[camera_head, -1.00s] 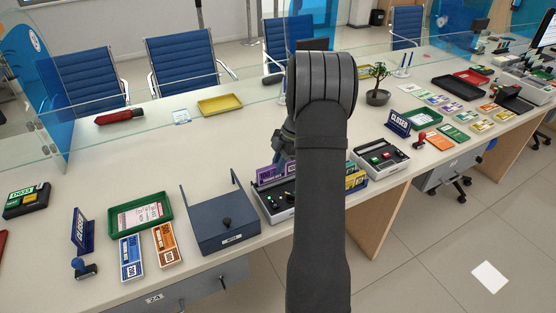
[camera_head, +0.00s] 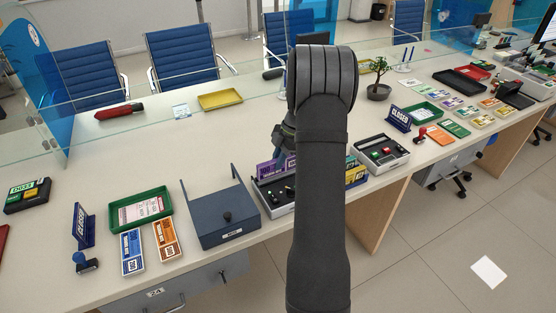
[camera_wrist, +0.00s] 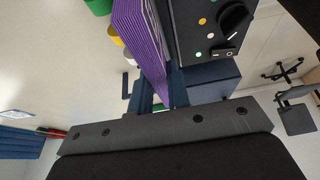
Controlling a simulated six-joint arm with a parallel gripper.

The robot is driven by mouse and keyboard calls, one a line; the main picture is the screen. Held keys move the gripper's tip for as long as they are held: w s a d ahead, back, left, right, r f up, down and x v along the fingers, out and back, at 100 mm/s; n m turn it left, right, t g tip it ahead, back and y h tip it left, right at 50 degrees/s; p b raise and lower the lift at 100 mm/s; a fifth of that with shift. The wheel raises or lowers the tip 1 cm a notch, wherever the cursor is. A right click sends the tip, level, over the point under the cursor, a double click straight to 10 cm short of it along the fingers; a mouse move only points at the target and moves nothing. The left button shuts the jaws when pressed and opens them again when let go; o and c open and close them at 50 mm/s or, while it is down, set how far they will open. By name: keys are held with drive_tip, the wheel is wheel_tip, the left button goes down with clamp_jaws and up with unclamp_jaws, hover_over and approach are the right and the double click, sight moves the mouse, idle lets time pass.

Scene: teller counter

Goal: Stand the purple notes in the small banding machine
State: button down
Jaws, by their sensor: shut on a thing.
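The purple notes (camera_head: 270,168) stand on edge at the back of the small banding machine (camera_head: 280,209), just left of my arm in the head view. In the wrist view the purple notes (camera_wrist: 140,35) reach down as a tall stack to my gripper (camera_wrist: 166,98), which is shut on them. The dark panel of the banding machine (camera_wrist: 195,30), with its knob and coloured lights, is close beside the notes. I cannot tell whether the notes are in its slot or touch it. My arm hides the machine's right part and most of the gripper in the head view.
A dark blue box (camera_head: 222,210) with upright posts stands left of the machine. Another machine (camera_head: 381,153) with red and green buttons stands right of my arm. Blue notes (camera_head: 132,252) and orange notes (camera_head: 166,240) lie at the left. The counter's middle behind is clear.

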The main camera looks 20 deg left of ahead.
drive_tip(key=shift+f, duration=0.2)
drive_tip(key=shift+f, duration=0.85)
drive_tip(key=c, duration=1.3)
unclamp_jaws()
drive_tip(key=shift+r, duration=3.55)
drive_tip(key=shift+f, duration=0.1)
wheel_tip(320, 180, down, 7)
drive_tip(key=shift+r, duration=0.3)
